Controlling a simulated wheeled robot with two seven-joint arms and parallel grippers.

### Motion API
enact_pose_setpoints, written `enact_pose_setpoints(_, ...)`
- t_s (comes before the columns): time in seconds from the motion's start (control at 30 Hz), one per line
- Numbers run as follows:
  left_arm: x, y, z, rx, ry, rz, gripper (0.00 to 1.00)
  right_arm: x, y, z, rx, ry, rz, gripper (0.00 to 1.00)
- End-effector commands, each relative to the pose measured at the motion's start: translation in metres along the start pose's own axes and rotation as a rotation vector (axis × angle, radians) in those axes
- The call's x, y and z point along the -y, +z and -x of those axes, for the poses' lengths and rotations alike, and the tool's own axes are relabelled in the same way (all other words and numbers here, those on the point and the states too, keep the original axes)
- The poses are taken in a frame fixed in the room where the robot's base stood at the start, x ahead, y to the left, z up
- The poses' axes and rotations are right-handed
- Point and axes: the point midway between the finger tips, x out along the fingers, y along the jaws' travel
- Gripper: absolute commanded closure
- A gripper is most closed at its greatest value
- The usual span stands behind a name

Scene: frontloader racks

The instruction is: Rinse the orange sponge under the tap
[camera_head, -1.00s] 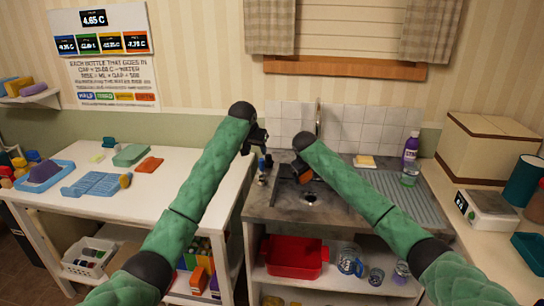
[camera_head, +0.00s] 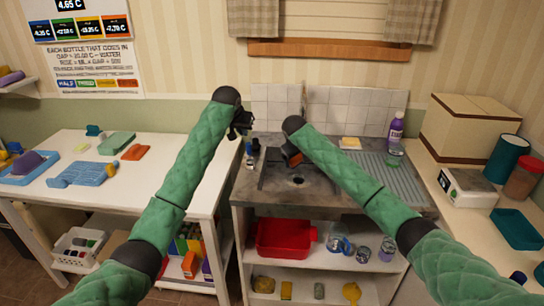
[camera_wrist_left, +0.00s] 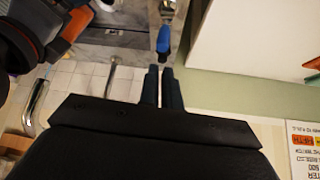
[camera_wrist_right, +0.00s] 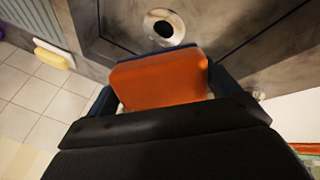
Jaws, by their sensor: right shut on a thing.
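The orange sponge (camera_wrist_right: 160,80) is between the fingers of my right gripper (camera_wrist_right: 160,88), which is shut on it. In the head view the sponge (camera_head: 295,160) is partly hidden by my right arm, over the dark sink basin (camera_head: 272,184). The round drain (camera_wrist_right: 163,27) shows just beyond it in the right wrist view. The tap (camera_head: 303,98) stands behind the basin, its lower part hidden by my right gripper. No water stream is visible. My left gripper (camera_wrist_left: 161,88) is empty, its fingers nearly together, left of the tap, with a blue-tipped metal piece (camera_wrist_left: 163,38) beyond the fingertips.
Small dark and blue items (camera_head: 250,158) stand at the counter's left edge. A yellow sponge (camera_head: 350,143), a purple bottle (camera_head: 395,130) and a glass (camera_head: 394,155) stand to the right near the ribbed drainboard (camera_head: 400,180). A white table (camera_head: 130,190) is at the left.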

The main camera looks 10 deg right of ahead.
Motion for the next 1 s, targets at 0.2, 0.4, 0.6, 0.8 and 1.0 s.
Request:
enact_pose_setpoints(0.2,-0.006,0.022,-0.037,-0.153,0.09,0.194,1.0,0.0,0.0,0.0,0.0,0.0,0.0,0.36)
enact_pose_setpoints(0.4,-0.011,0.045,-0.064,-0.326,0.215,0.436,1.0,0.0,0.0,0.0,0.0,0.0,0.0,0.36)
enact_pose_setpoints(0.6,-0.013,0.073,-0.077,-0.483,0.362,0.681,1.0,0.0,0.0,0.0,0.0,0.0,0.0,0.36)
enact_pose_setpoints(0.8,-0.009,0.107,-0.08,-0.627,0.527,0.926,1.0,0.0,0.0,0.0,0.0,0.0,0.0,0.36)
enact_pose_setpoints(1.0,-0.001,0.144,-0.072,-0.757,0.703,1.145,1.0,0.0,0.0,0.0,0.0,0.0,0.0,0.36)
